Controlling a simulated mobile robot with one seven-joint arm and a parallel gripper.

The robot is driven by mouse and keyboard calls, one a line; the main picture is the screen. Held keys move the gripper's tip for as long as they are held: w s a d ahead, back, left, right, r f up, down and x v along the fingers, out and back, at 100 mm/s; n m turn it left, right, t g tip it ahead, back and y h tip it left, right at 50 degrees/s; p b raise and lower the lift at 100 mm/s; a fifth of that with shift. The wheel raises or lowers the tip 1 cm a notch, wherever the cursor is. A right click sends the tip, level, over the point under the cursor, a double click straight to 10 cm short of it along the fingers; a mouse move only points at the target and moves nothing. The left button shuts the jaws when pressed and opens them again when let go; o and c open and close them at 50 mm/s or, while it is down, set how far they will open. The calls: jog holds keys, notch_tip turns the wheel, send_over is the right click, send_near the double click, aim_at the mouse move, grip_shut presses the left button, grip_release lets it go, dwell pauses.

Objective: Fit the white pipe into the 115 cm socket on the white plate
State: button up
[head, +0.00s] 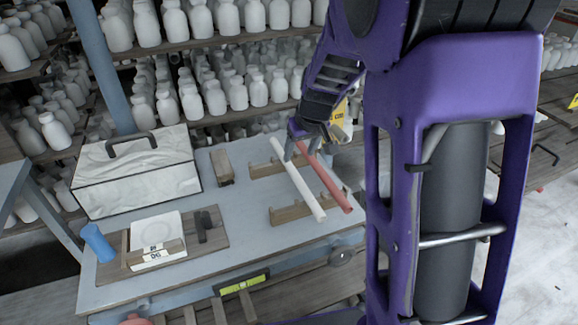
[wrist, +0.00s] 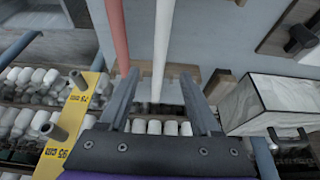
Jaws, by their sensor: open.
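The white pipe (head: 298,180) lies across two notched wooden rests on the grey table, beside a red pipe (head: 328,180). My gripper (head: 296,150) is open at the far end of the white pipe. In the wrist view the white pipe (wrist: 161,45) runs between the spread fingers (wrist: 158,75), with a gap on each side; the red pipe (wrist: 118,35) passes just outside the left finger. A yellow plate (wrist: 75,115) with grey sockets reads 75 cm and 95 cm. I cannot make out a white plate with a 115 cm socket.
A white case (head: 135,172) with a dark handle stands at the table's back left. A wooden board (head: 205,228) holds a white square item (head: 156,228) with dark marks. Bottle shelves stand behind the table.

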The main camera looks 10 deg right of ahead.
aim_at(295, 172)
jog(key=x, duration=0.4)
jog(key=b+x, duration=0.1)
jog(key=x, duration=0.2)
jog(key=shift+s+d+f, duration=0.1)
jog(key=shift+s+f, duration=0.2)
jog(key=shift+w+f+b, duration=0.25)
jog(key=shift+f+b, duration=0.05)
jog(key=shift+f, duration=0.15)
grip_shut()
